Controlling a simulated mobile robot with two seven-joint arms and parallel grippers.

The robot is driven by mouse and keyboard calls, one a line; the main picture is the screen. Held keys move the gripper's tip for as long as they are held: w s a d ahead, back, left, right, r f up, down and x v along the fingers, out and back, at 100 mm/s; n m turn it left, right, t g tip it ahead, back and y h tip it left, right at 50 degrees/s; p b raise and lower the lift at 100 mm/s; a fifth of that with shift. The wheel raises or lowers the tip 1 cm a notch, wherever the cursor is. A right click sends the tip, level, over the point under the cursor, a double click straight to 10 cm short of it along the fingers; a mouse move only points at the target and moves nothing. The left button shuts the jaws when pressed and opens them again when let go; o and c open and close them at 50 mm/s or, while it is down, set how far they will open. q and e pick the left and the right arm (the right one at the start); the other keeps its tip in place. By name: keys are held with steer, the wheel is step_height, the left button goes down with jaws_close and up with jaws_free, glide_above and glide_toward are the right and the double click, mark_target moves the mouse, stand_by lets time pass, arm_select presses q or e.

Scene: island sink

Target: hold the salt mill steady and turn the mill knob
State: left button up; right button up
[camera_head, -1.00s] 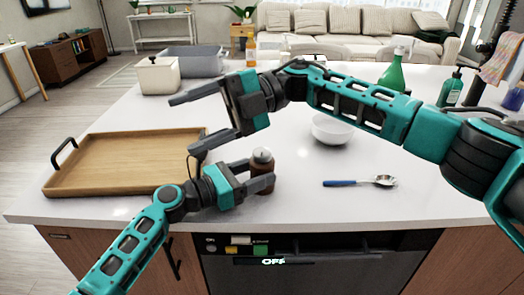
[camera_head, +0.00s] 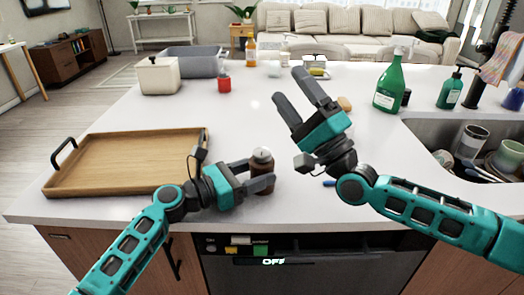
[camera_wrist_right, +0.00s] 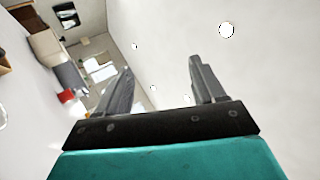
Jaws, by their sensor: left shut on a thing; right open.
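The salt mill (camera_head: 260,185) is dark brown and stands upright near the front edge of the white counter. Its pale, rounded mill knob (camera_head: 262,154) is on top and uncovered. My left gripper (camera_head: 261,174) is shut around the mill's body from the left, and its fingers hide part of the body. My right gripper (camera_head: 290,86) is open and empty, up and to the right of the mill, its fingers pointing up and left. In the right wrist view my right gripper (camera_wrist_right: 158,75) shows its two fingers apart with nothing between them; the mill is not seen there.
A wooden tray (camera_head: 125,162) lies to the left of the mill. A sink (camera_head: 430,135) with dishes is at the right.

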step_height(320, 180, down, 7)
steer(key=s+d+m+h, duration=0.15)
steer(key=m+h, duration=0.35)
steer(key=m, duration=0.5)
steer(key=m+g, duration=0.5)
steer(key=m, duration=0.4)
glide_toward(268, 156)
steer(key=shift+n, duration=0.3)
steer(key=x, duration=1.2)
steer(key=shift+c, duration=0.4)
steer(key=c, duration=0.9)
